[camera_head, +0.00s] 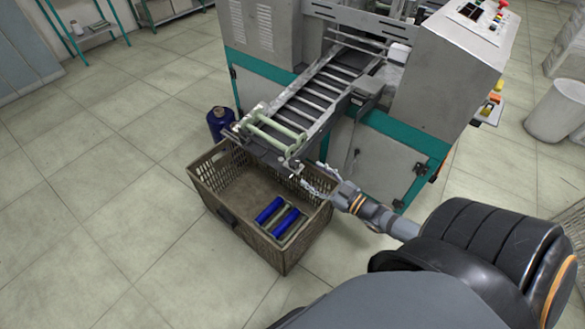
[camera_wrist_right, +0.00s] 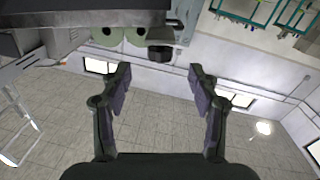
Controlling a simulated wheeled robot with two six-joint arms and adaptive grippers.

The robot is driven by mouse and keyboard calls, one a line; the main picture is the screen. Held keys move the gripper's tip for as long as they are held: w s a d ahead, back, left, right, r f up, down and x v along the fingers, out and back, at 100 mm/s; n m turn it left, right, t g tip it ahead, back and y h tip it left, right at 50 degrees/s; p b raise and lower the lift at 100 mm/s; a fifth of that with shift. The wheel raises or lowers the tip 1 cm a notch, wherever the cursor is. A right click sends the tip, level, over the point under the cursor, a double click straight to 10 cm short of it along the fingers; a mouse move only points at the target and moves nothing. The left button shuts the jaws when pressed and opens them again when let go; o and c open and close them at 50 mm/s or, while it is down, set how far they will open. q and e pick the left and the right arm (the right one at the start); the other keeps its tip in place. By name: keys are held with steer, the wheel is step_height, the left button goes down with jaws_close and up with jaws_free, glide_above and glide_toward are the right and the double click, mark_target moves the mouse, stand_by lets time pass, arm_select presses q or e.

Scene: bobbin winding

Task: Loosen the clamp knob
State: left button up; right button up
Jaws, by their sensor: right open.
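A short dark cylindrical knob (camera_wrist_right: 160,53), which looks like the clamp knob, sits under a grey-green block at the top of the right wrist view. My right gripper (camera_wrist_right: 158,82) is open and empty. The knob lies beyond its fingertips, roughly in line with the gap and apart from both fingers. In the head view my right gripper (camera_head: 313,178) is beside the lower end of the conveyor chute (camera_head: 298,105), above the crate's right rim. The knob is too small to make out surely there. My left gripper is not in view.
A brown crate (camera_head: 204,183) stands below the chute with blue bobbins (camera_head: 270,210) inside. A pale green frame (camera_head: 275,135) sits at the chute's end. A blue spool (camera_head: 220,124) stands on the floor behind the crate. The machine (camera_head: 445,70) is at right; the left floor is clear.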

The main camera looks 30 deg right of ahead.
mark_target(299, 167)
steer(key=b+x, duration=0.1)
steer(key=x, duration=0.2)
steer(key=b+x, duration=0.1)
steer(key=x, duration=0.1)
steer(key=shift+w+a+f+b, duration=0.15)
steer(key=shift+w+f+b, duration=0.05)
steer(key=shift+w+b, duration=0.2)
steer(key=shift+b+x, duration=0.5)
steer(key=shift+x, duration=0.5)
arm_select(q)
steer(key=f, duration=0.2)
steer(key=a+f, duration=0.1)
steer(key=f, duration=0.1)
arm_select(e)
steer(key=shift+w+a+r, duration=0.1)
steer(key=shift+w+r, duration=0.05)
steer(key=shift+w, duration=0.15)
steer(key=c, duration=1.2)
steer(key=n+y+b, duration=0.1)
steer(key=b, duration=0.1)
steer(key=shift+g+b, duration=0.3)
steer(key=shift+g, duration=0.1)
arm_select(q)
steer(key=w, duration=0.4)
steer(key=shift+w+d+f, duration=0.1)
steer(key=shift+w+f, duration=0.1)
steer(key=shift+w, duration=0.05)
arm_select(e)
steer(key=shift+y, duration=0.3)
